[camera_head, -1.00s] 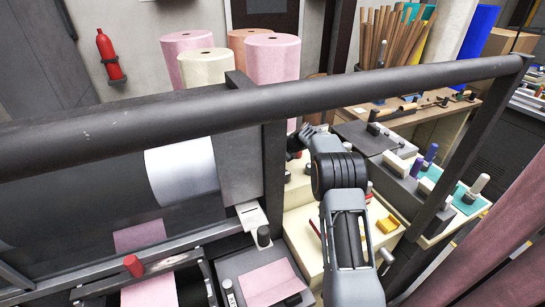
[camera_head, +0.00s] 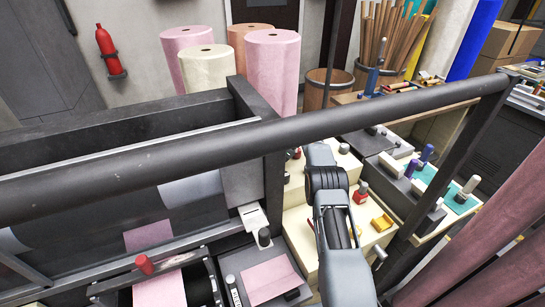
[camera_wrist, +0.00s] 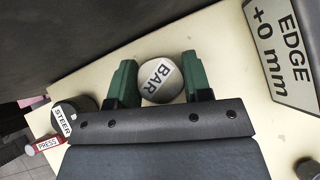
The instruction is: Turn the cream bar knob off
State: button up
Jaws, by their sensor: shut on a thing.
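The bar knob (camera_wrist: 160,90) shows in the wrist view as a round, pale grey-cream knob with a white "BAR" label, its lettering tilted. It stands on a cream panel (camera_wrist: 225,95). My gripper (camera_wrist: 158,65) has one green finger on each side of the knob and is shut on it. In the head view my arm covers the gripper and the knob.
In the wrist view, a "STEER" knob (camera_wrist: 75,115) and a red "PRESS" piece (camera_wrist: 47,144) are at left, and an "EDGE +0 mm" sign (camera_wrist: 285,50) is at upper right. In the head view, a dark rail (camera_head: 250,140) crosses in front of the cream worktop (camera_head: 300,222).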

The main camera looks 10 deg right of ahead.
dwell(0.4)
jog(key=o, duration=0.9)
jog(key=v, duration=0.5)
jog(key=shift+d+r+p, duration=0.15)
jog(key=shift+r+p, duration=0.15)
jog(key=shift+r, duration=0.1)
jog(key=d+r+p, duration=0.1)
jog(key=p, duration=0.2)
jog(key=shift+s+d+p, duration=0.1)
jog(key=shift+d+p, duration=0.05)
jog(key=shift+p, duration=0.2)
jog(key=shift+d, duration=0.1)
